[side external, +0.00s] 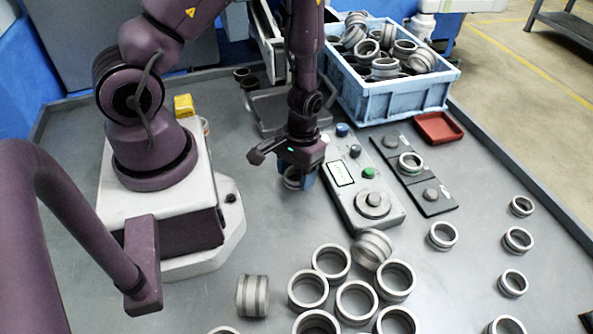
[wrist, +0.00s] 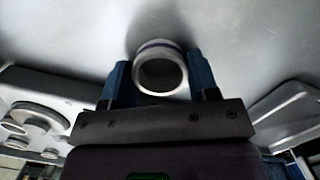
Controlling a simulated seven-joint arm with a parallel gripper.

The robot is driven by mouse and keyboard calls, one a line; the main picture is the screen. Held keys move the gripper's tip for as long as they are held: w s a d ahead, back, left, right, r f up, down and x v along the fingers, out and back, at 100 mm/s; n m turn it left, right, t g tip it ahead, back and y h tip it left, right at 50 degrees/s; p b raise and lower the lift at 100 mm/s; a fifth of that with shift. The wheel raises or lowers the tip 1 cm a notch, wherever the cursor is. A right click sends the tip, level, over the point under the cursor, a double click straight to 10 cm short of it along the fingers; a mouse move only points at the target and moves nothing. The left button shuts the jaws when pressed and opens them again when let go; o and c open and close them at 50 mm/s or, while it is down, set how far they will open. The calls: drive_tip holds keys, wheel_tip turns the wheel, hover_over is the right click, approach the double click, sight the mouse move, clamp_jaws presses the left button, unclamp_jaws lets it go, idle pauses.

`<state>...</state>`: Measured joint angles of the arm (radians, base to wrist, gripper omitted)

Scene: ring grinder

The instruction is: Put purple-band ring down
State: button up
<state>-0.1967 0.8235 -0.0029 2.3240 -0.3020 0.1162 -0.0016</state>
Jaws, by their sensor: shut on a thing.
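The purple-band ring (wrist: 160,72) is in the wrist view, between the two blue fingers of my gripper (wrist: 161,82). A thin purple band runs around its upper outside. In the side external view my gripper (side external: 297,180) points down over the grey table (side external: 200,250), left of the control box. The ring (side external: 291,182) shows there only in part behind the blue fingers. My gripper is shut on it. The ring is low over the table; I cannot tell whether it touches the surface.
The control box (side external: 352,172) with buttons stands right of my gripper, beside a black plate (side external: 432,200) holding a ring. Several loose rings lie at the front and right. A blue crate (side external: 400,98) of rings and a red tray (side external: 438,127) are behind.

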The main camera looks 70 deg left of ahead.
drive_tip(key=shift+f, duration=0.1)
drive_tip(key=o, duration=1)
drive_tip(key=d+r+m+t, duration=0.1)
drive_tip(key=r, duration=0.7)
drive_tip(key=r+m+t, duration=0.1)
drive_tip(key=r, duration=0.8)
drive_tip(key=w+d+r+m+t, duration=0.1)
drive_tip(key=r, duration=0.8)
drive_tip(key=shift+w+d+t, duration=0.1)
drive_tip(key=shift+d+t, duration=0.2)
drive_tip(key=s+r+m+t, duration=0.1)
drive_tip(key=r, duration=0.2)
drive_tip(key=s+d+r+t, duration=0.1)
drive_tip(key=s+r, duration=0.1)
drive_tip(key=s+r+m+t, duration=0.1)
drive_tip(key=s+r, duration=0.1)
drive_tip(key=r, duration=0.1)
drive_tip(key=shift+s+d+r+m+y, duration=0.15)
drive_tip(key=shift+d+r+m+y, duration=0.1)
drive_tip(key=shift+r+m+y, duration=0.05)
drive_tip(key=shift+c, duration=0.5)
drive_tip(key=shift+s+r, duration=0.15)
drive_tip(key=shift+s, duration=0.05)
drive_tip(key=shift+c, duration=0.7)
